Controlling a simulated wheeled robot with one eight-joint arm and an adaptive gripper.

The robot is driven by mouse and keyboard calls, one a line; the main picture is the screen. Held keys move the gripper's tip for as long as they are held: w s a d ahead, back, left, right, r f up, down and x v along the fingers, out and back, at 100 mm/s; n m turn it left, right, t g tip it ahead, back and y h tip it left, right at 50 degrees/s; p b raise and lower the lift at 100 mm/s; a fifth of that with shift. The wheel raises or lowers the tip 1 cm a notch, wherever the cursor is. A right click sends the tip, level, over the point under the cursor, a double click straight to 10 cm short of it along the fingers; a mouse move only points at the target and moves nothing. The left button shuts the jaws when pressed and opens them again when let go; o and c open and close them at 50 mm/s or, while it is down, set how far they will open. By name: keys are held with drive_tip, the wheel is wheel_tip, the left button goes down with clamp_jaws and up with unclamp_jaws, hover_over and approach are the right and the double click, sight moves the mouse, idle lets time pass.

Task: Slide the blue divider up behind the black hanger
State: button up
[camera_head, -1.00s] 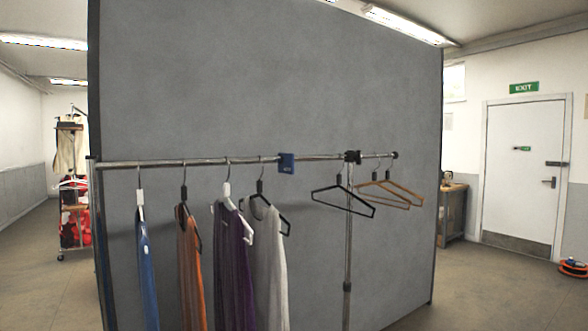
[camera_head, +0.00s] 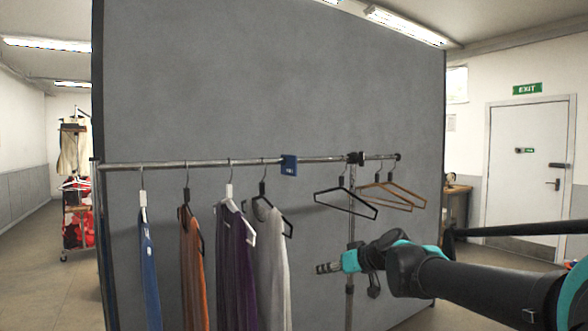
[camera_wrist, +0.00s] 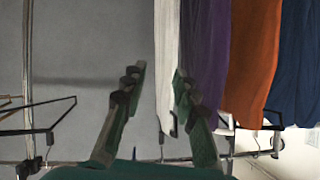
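The blue divider (camera_head: 289,165) sits on the metal rail (camera_head: 225,162), between the black hanger bearing a grey garment (camera_head: 270,260) on its left and an empty black hanger (camera_head: 345,203) on its right. The gap to the grey garment's hanger is small. My gripper (camera_head: 322,268) is in front of the rack, below the rail and to the right of the grey garment. In the wrist view my gripper (camera_wrist: 158,72) has its fingers apart with nothing held between them.
Blue, orange (camera_head: 191,270) and purple (camera_head: 235,265) garments hang left of the grey one. Wooden hangers (camera_head: 385,195) hang at the rail's right end. A rack post (camera_head: 350,230) stands behind my gripper. A grey partition (camera_head: 200,80) closes the back.

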drive_tip(key=w+a+r+n+t+y, duration=0.1)
drive_tip(key=w+r, duration=0.2)
drive_tip(key=r, duration=0.4)
drive_tip(key=w+a+r+t+y, duration=0.1)
drive_tip(key=w+r+t, duration=0.15)
drive_tip(key=r, duration=0.55)
drive_tip(key=t, duration=0.2)
approach(296, 164)
drive_tip(key=x, duration=1.1)
drive_tip(key=shift+w+a, duration=0.15)
drive_tip(key=shift+w, duration=0.05)
clamp_jaws()
